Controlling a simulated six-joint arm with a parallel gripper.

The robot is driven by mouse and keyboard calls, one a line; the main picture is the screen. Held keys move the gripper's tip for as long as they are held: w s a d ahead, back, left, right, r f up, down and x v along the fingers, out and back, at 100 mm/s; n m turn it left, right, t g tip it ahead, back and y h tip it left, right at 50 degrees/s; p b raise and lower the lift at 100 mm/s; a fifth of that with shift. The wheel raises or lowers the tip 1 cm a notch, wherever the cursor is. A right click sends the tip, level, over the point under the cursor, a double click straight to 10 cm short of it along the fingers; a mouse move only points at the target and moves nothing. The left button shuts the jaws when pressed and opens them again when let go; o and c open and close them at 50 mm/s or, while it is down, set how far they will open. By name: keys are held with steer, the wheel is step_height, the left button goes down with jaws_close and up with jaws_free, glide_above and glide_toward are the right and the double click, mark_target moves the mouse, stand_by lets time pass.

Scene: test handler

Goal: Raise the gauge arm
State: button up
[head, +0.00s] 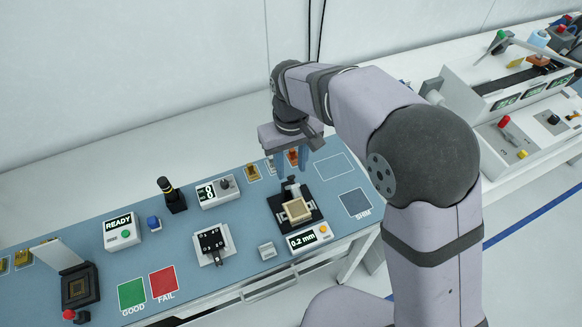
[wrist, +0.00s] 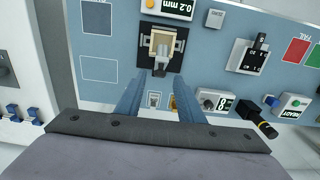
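The gauge stands on the blue bench as a black base (head: 280,219) holding a tan square block (head: 297,209). A small grey part that looks like the gauge arm (head: 292,188) is at the block's rear side. In the wrist view the base (wrist: 144,70) and block (wrist: 153,41) lie just beyond my fingertips. My gripper (head: 292,166) is open and empty, pointing down above the rear of the gauge. Its two blue fingers (wrist: 159,76) are apart, with no contact visible. Whether the gauge arm is down or up is hard to tell.
A 0.2 mm display (head: 305,240) stands in front of the gauge. A black fixture (head: 212,241), a grey counter box (head: 217,193) and a black-yellow post (head: 172,195) stand left. Small orange items (head: 253,172) line the back edge.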

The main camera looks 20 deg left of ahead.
steer(key=shift+f+p, duration=0.3)
steer(key=shift+f, duration=1.05)
jaws_close()
steer(key=shift+w+a+r+p, duration=0.25)
steer(key=shift+r+p, duration=0.1)
steer(key=shift+p, duration=0.7)
steer(key=shift+w+a+g+h+p, duration=0.3)
steer(key=shift+g+h+p, duration=0.2)
steer(key=shift+p, duration=0.45)
steer(key=shift+w+a+f+g+h+p, duration=0.2)
steer(key=shift+w+a+g+h+p, duration=0.65)
steer(key=shift+p, duration=0.4)
steer(key=shift+g+h, duration=0.25)
